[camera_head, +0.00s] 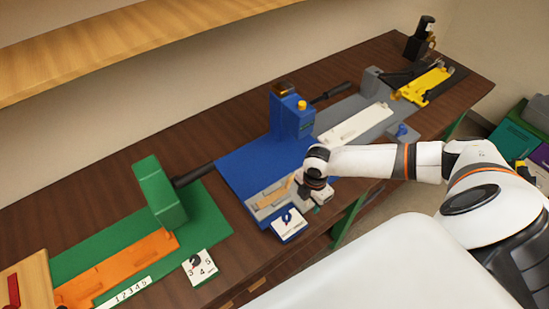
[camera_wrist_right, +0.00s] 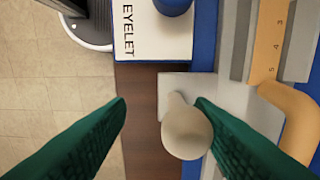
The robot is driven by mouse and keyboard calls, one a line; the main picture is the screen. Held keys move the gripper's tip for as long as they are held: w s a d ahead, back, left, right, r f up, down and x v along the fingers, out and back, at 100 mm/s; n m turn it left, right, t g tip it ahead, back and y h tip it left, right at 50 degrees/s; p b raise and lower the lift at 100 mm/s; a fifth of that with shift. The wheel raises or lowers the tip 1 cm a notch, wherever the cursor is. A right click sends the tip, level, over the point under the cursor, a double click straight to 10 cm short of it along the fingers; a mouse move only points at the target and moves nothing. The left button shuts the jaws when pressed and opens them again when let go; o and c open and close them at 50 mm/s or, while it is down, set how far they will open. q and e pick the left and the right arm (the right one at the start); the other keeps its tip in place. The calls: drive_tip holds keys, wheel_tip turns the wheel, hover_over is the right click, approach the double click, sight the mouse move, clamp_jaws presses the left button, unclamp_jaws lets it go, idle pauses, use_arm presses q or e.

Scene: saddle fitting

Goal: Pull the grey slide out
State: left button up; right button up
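The grey slide (camera_head: 263,213) lies in the blue station (camera_head: 240,170) in the head view. In the right wrist view its light grey end plate (camera_wrist_right: 172,82) carries a pale rounded knob (camera_wrist_right: 187,132). My right gripper (camera_head: 319,198) is over the front edge of this station. Its two green fingers (camera_wrist_right: 162,105) are apart in the right wrist view. The knob shows between them, close to the right-hand finger; I cannot tell whether they touch. A tan strip with numerals (camera_wrist_right: 268,45) lies along the slide. My left gripper is not in view.
An EYELET card (camera_wrist_right: 150,35) with a blue knob is beside the slide. A green station (camera_head: 160,195) with an orange slide (camera_head: 125,265) stands left. A grey station (camera_head: 375,115) and yellow slide (camera_head: 425,87) stand right. The floor (camera_wrist_right: 60,110) before the bench edge is open.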

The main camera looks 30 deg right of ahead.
drive_tip(key=shift+w, duration=0.15)
drive_tip(key=shift+r, duration=0.1)
drive_tip(key=shift+w+r+p, duration=0.1)
drive_tip(key=shift+r+p, duration=0.3)
drive_tip(key=shift+r, duration=2.6)
